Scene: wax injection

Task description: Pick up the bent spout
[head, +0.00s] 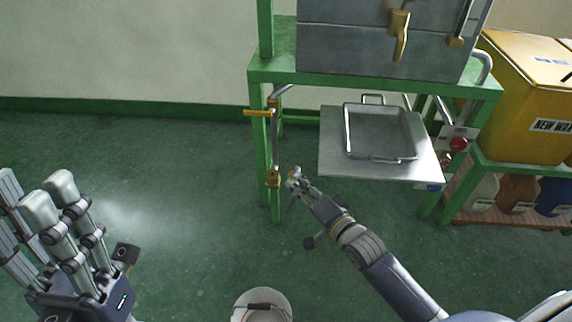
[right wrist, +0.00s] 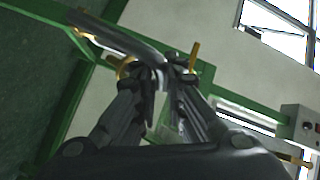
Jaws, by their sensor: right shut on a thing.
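The bent spout is a grey curved metal pipe (head: 275,145) hanging at the left front leg of the green stand. It also shows in the right wrist view (right wrist: 128,40), with brass-coloured fittings around it. My right gripper (head: 294,181) is at the spout's lower end. In the right wrist view its fingers (right wrist: 162,75) close on the pipe's end, and the fingers partly hide the contact. My left gripper (head: 70,205) is at the far left with its fingers spread, empty and far from the spout.
A metal tray (head: 378,133) lies on a grey shelf (head: 335,165) of the green stand (head: 300,74). A yellow lever (head: 258,113) sticks out left of the leg. A yellow bin (head: 520,95) stands at right. The floor at left is clear.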

